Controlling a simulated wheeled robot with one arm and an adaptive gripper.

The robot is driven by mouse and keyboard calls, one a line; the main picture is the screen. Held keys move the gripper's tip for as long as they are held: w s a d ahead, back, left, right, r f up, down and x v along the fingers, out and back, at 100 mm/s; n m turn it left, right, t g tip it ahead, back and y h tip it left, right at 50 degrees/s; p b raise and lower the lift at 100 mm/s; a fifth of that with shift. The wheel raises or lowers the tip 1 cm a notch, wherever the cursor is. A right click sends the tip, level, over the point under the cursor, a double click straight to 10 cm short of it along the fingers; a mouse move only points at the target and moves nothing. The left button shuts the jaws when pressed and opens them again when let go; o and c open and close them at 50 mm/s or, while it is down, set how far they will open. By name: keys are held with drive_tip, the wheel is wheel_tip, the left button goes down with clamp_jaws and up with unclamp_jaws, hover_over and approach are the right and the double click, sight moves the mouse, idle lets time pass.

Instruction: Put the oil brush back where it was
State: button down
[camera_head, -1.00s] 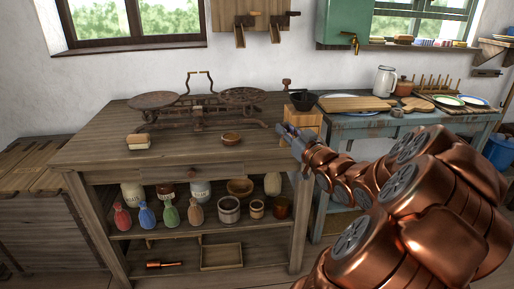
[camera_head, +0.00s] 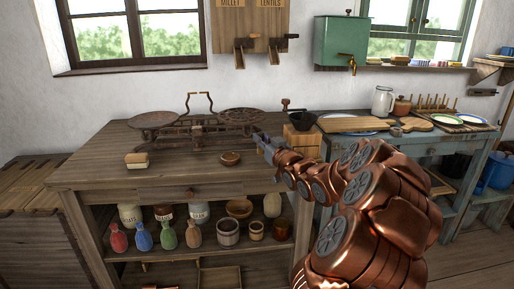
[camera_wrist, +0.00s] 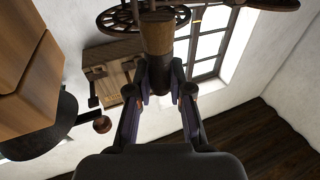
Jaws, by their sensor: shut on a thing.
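My gripper (camera_head: 266,143) is at the right end of the wooden worktable, beside the scale and left of the wooden box with the black bowl. In the wrist view my gripper (camera_wrist: 158,72) is shut on a short round piece, brown wood at the top and dark below, which I take for the oil brush (camera_wrist: 157,32). It points away from the palm, between the fingertips. In the head view the held piece is too small to make out. The rest of the brush is hidden.
An iron scale (camera_head: 205,122) stands at the back of the worktable (camera_head: 110,170). The wooden box (camera_head: 302,142) is close right of my gripper. The table's front middle is clear.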

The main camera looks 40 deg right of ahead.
sight(262, 151)
drive_tip(key=shift+f+x, duration=0.15)
drive_tip(key=shift+x, duration=0.65)
drive_tip(key=shift+f+x, duration=0.15)
drive_tip(key=shift+x, duration=0.6)
drive_tip(key=shift+f+b, duration=0.5)
drive_tip(key=shift+f, duration=1.25)
drive_tip(key=shift+f, duration=0.2)
drive_tip(key=c, duration=1.1)
unclamp_jaws()
drive_tip(key=shift+r, duration=0.1)
drive_tip(key=shift+o, duration=0.2)
drive_tip(key=shift+r, duration=0.15)
drive_tip(key=shift+s+a, duration=0.15)
drive_tip(key=shift+s, duration=0.4)
drive_tip(key=v, duration=1.1)
drive_tip(key=shift+p, duration=0.3)
